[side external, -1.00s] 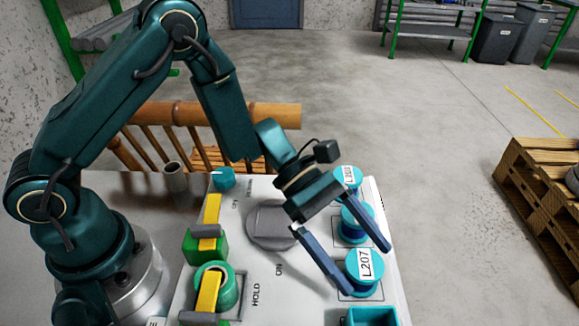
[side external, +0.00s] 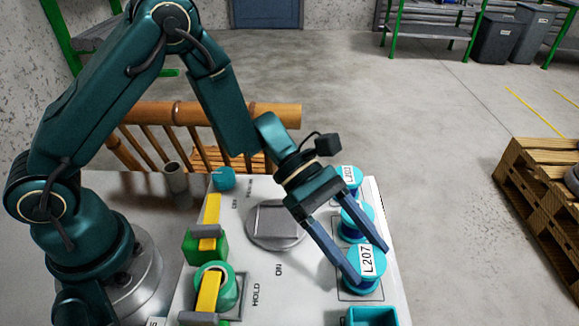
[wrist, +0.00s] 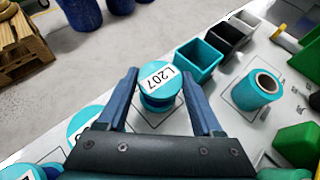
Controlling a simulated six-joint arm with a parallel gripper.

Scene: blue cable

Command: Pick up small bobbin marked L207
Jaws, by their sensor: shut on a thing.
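The small bobbin marked L207 (side external: 365,268) has a turquoise top flange with a white label and stands upright over a square outline at the right side of the white panel. My gripper (side external: 370,264) reaches down from the upper left, one blue finger on each side of this bobbin, and is shut on it. The wrist view also shows the L207 bobbin (wrist: 160,85) between the two fingers (wrist: 160,92). I cannot tell whether its base is clear of the panel.
Two more turquoise-topped bobbins (side external: 352,222) stand in line behind it, close to one finger. A turquoise open box (wrist: 197,62) is in front, with black and grey boxes beyond.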

